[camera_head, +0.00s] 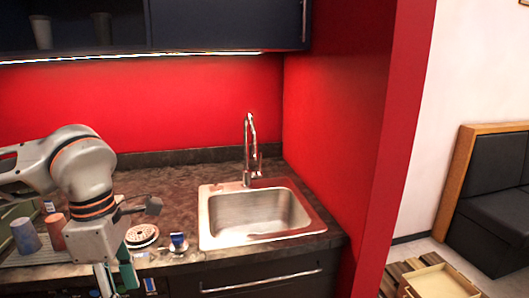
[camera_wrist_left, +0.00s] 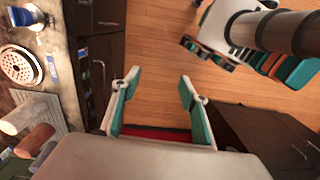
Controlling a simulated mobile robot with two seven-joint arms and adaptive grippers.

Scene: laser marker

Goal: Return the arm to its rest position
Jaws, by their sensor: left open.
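My left arm comes in from the left in the head view, with its gripper (camera_head: 116,280) hanging low at the counter's front edge. In the left wrist view the gripper (camera_wrist_left: 160,82) shows two teal fingers spread apart with nothing between them. Below and beyond the fingertips there is wooden floor (camera_wrist_left: 150,40), and the counter (camera_wrist_left: 70,75) lies to the left. My right gripper does not show in either view.
The counter holds a blue cup (camera_head: 25,236), a reddish cup (camera_head: 53,230), a round white slotted item (camera_head: 142,236) and a small blue item (camera_head: 178,243). A steel sink (camera_head: 205,225) with a tall faucet (camera_head: 248,150) is to the right. Dark cabinets are under the counter.

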